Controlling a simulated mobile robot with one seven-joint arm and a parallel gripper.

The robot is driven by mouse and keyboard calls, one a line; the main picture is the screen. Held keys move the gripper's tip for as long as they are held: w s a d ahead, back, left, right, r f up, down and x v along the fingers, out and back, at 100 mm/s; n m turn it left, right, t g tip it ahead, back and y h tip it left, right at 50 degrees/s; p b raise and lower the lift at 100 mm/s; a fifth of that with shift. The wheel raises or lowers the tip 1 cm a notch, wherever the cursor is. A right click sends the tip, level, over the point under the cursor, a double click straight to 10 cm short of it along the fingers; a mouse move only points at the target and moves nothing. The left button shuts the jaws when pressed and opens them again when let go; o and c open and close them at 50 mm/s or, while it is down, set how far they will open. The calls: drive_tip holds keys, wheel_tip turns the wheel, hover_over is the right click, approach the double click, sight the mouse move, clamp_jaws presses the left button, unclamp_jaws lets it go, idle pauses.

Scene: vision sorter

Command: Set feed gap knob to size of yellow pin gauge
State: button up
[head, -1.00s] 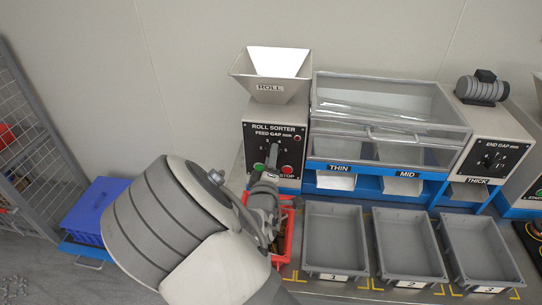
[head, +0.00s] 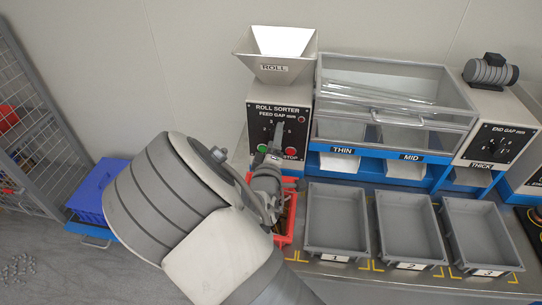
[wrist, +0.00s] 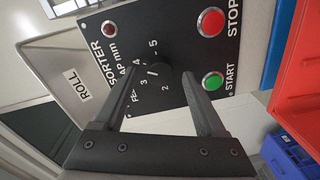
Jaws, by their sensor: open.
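The feed gap knob (wrist: 163,76) is a dark knob on the black roll sorter panel (wrist: 120,25), with numbers around it in the wrist view. I cannot read its setting for certain. My gripper (wrist: 158,78) is open, one finger on each side of the knob. I cannot tell if either finger touches it. In the head view my gripper (head: 278,130) is in front of the same panel (head: 260,115) and covers the knob. I cannot make out a yellow pin gauge in either view.
A green START button (wrist: 212,82) and a red STOP button (wrist: 211,21) sit close to the fingers. A red bin (head: 286,235) stands below the panel, beside the grey trays (head: 336,254). A blue crate (head: 95,190) is at left.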

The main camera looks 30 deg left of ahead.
drive_tip(key=v, duration=1.7)
drive_tip(key=shift+p, duration=0.4)
drive_tip(key=shift+w, duration=0.1)
drive_tip(key=w+d+r+m+g+h+p, duration=0.2)
drive_tip(key=w+d+m+g, duration=0.2)
drive_tip(key=w+m+g, duration=0.3)
drive_tip(key=d+r+m+g+p, duration=0.1)
drive_tip(key=d+r+m+g, duration=0.1)
drive_tip(key=d+r+m, duration=0.5)
drive_tip(key=s+d+r+m+h, duration=0.1)
drive_tip(key=s+d+r, duration=0.3)
drive_tip(key=d, duration=0.4)
drive_tip(key=s+d+r+m+g+h+p, duration=0.1)
drive_tip(key=s+d+r, duration=0.4)
drive_tip(key=d, duration=0.3)
drive_tip(key=s+d+r+m+g+h+p, duration=0.1)
drive_tip(key=s+d+r+m, duration=0.1)
drive_tip(key=s+d+r, duration=0.2)
drive_tip(key=d, duration=0.3)
drive_tip(key=shift+s+d+r+h, duration=0.25)
drive_tip(key=shift+s+d+h, duration=0.1)
drive_tip(key=shift+d+h, duration=0.05)
drive_tip(key=shift+c, duration=0.2)
